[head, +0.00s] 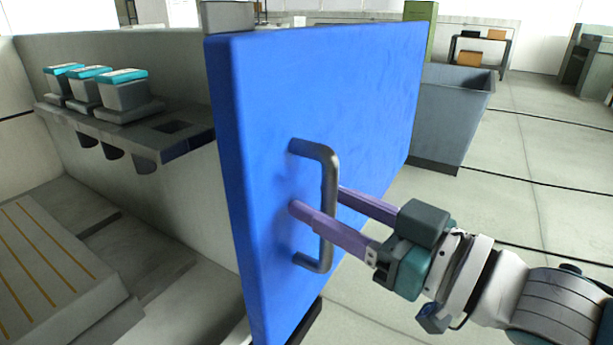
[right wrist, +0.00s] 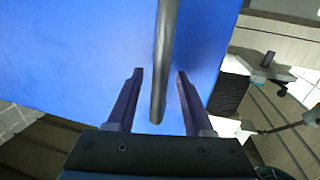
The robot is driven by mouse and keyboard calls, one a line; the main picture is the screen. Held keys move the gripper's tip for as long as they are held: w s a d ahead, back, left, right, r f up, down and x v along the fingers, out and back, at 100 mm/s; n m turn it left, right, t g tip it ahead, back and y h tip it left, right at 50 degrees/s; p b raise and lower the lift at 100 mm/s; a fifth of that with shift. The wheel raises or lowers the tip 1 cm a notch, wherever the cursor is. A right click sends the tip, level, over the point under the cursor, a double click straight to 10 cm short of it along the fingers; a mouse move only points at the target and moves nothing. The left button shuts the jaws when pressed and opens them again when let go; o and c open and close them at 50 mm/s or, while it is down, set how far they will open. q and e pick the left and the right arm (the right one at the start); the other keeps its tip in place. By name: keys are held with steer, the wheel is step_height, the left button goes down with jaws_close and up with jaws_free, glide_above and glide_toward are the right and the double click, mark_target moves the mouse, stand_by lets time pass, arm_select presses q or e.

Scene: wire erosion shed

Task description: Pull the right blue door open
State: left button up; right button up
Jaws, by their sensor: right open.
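The right blue door (head: 290,90) stands swung open in the head view, with the inside of the machine showing to its left. Its grey bar handle (head: 329,180) is mounted upright near the door's near edge. My right gripper (head: 315,200) reaches in from the right with its two purple fingers around the handle, one on each side. In the right wrist view the handle (right wrist: 162,75) runs between the open fingers (right wrist: 158,75), with gaps beside it, and the blue door (right wrist: 70,50) fills the space behind. My left gripper is not in view.
Inside the machine, a grey shelf (head: 185,142) carries several teal-topped blocks (head: 123,88). A slatted bed (head: 45,260) lies at lower left. A grey-blue bin (head: 452,115) stands behind the door. The floor (head: 550,150) at right is largely clear.

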steer(key=shift+d, duration=0.1)
steer(key=v, duration=0.9)
steer(key=shift+s+d+p, duration=0.25)
steer(key=shift+s+p, duration=0.1)
steer(key=s+d+r+m+g+h+p, duration=0.3)
steer(key=s+g+h+p, duration=0.3)
steer(key=s, duration=0.3)
steer(key=s+d+r+m+g+h+p, duration=0.35)
steer(key=s+h+p, duration=0.25)
steer(key=s+p, duration=0.25)
step_height(320, 180, up, 36)
steer(key=p, duration=3.4)
steer(key=shift+a+f, duration=0.2)
steer(key=shift+a, duration=0.05)
